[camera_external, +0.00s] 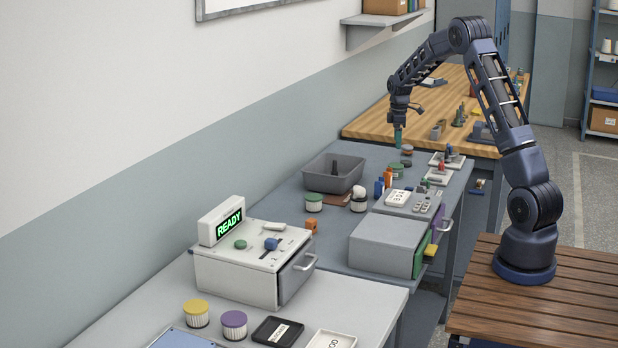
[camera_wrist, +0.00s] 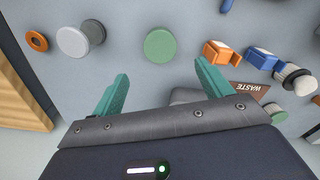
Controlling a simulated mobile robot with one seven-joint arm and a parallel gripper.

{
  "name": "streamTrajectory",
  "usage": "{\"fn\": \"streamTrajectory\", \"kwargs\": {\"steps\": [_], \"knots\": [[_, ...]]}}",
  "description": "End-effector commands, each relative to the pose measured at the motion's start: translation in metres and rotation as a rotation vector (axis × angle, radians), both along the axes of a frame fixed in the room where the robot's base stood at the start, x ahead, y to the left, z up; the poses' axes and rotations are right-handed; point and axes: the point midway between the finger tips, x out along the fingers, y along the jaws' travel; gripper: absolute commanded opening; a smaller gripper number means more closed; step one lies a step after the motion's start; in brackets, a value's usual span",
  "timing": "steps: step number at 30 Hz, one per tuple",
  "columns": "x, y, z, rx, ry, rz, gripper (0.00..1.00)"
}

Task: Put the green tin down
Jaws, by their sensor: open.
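A green round lid, which looks like the top of the green tin (camera_wrist: 160,46), shows in the wrist view just beyond my fingertips. In the external view a green-topped tin (camera_external: 396,168) stands on the grey table below and near my gripper (camera_external: 397,138). My gripper, also in the wrist view (camera_wrist: 162,76), has teal fingers spread apart with nothing between them. The tin is apart from both fingers. Another green-lidded tin (camera_external: 314,201) stands farther down the table, beside the grey bin.
In the wrist view, a grey-white bobbin (camera_wrist: 75,41) and an orange ring (camera_wrist: 37,41) lie left of the tin. An orange block (camera_wrist: 221,53) and a blue block (camera_wrist: 262,58) lie to its right. A brown WASTE sign (camera_wrist: 252,88) and the grey bin (camera_external: 334,172) are close by.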

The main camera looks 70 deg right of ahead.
Motion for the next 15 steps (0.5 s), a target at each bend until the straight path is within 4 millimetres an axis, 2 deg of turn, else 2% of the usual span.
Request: {"fn": "streamTrajectory", "kwargs": {"steps": [5, 8, 11, 15], "knots": [[0.001, 0.005, 0.013, -0.001, -0.003, -0.001, 0.78], [0.003, 0.022, 0.030, -0.005, -0.015, -0.009, 0.78], [0.005, 0.052, 0.055, -0.012, -0.032, -0.022, 0.78], [0.002, 0.103, 0.094, -0.020, -0.062, -0.050, 0.78]]}}
